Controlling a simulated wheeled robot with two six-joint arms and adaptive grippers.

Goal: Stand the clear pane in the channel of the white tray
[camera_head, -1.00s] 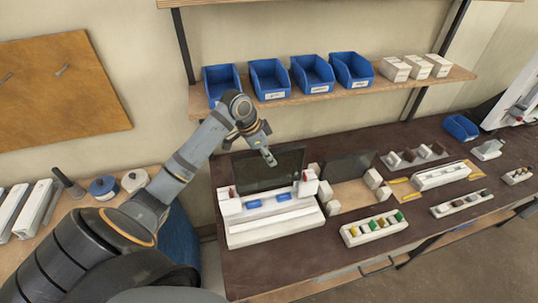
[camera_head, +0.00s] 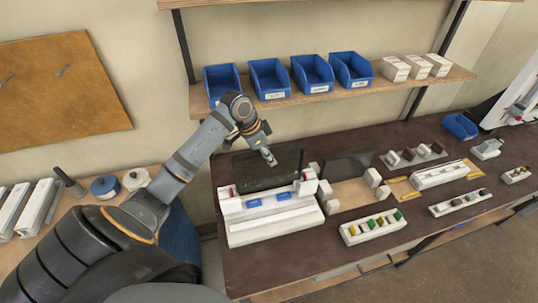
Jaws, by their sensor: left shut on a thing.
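The clear pane (camera_head: 262,175) looks dark and see-through. It stands roughly upright at the back of the white tray (camera_head: 275,234), behind the tray's blue parts. My left gripper (camera_head: 270,159) is shut on the pane at its upper edge. The pane's lower edge is hidden behind the tray's raised parts, so I cannot tell whether it sits in the channel. The white tray lies at the left end of the dark bench. My right gripper is not in view.
A second see-through pane (camera_head: 347,167) stands to the right between white blocks. A white holder with coloured pieces (camera_head: 374,227) lies at the front. More white holders are farther right. Blue bins (camera_head: 270,80) sit on the shelf above. The front left of the bench (camera_head: 270,270) is clear.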

